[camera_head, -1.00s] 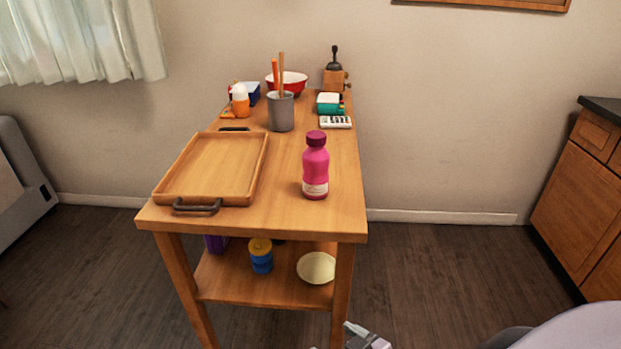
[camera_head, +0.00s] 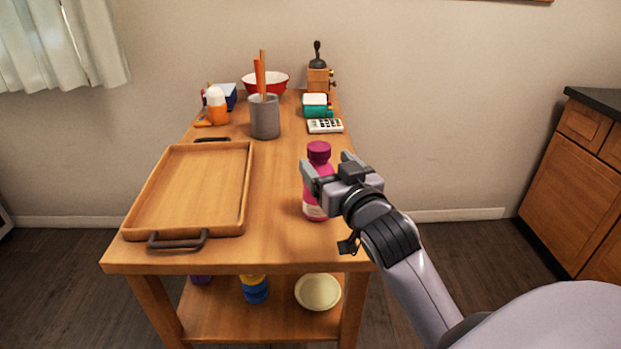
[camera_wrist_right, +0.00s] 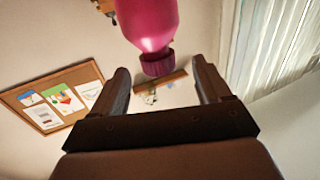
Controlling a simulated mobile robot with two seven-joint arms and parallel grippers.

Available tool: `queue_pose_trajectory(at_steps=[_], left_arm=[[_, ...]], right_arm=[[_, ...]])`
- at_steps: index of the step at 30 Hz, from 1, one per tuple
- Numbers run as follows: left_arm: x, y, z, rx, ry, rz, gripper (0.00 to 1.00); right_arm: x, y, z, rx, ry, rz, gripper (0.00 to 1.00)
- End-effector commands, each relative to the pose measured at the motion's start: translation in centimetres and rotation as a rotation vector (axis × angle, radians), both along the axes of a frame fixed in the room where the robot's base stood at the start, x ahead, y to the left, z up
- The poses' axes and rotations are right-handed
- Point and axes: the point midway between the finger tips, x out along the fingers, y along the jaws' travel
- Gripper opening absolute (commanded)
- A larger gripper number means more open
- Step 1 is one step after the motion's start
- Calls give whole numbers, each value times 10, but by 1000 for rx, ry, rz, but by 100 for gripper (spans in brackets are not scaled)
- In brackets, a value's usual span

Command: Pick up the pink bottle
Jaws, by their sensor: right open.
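The pink bottle (camera_head: 315,207) stands upright on the wooden table, right of the tray, with a dark magenta cap. My right gripper (camera_head: 326,163) is open and empty at the bottle, its body hiding part of the bottle's right side. Its fingers appear on either side of the bottle's upper part. In the right wrist view the bottle (camera_wrist_right: 150,22) shows inverted, its cap in the gap between the open fingers (camera_wrist_right: 161,68). I cannot tell how deep the bottle sits between them. My left gripper is not in view.
A wooden tray (camera_head: 247,205) with dark handles lies left of the bottle. A plate (camera_head: 318,292) lies on the lower shelf. The tabletop around the bottle is clear.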

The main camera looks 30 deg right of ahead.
Motion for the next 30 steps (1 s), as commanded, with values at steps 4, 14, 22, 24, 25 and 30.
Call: queue_pose_trajectory(at_steps=[4, 14, 22, 24, 25, 30], left_arm=[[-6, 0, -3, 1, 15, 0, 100], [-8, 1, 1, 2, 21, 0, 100], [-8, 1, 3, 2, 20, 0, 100], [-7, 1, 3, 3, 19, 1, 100], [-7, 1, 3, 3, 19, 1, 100], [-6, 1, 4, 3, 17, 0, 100]], right_arm=[[10, -2, 1, -1, 0, 0, 77], [41, -11, 4, -1, -1, 1, 77], [66, -18, 2, -1, 1, 0, 77], [68, -18, 2, 0, 0, 0, 77], [69, -18, 2, 0, 0, 0, 77], [69, -18, 2, -1, 0, 1, 77]])
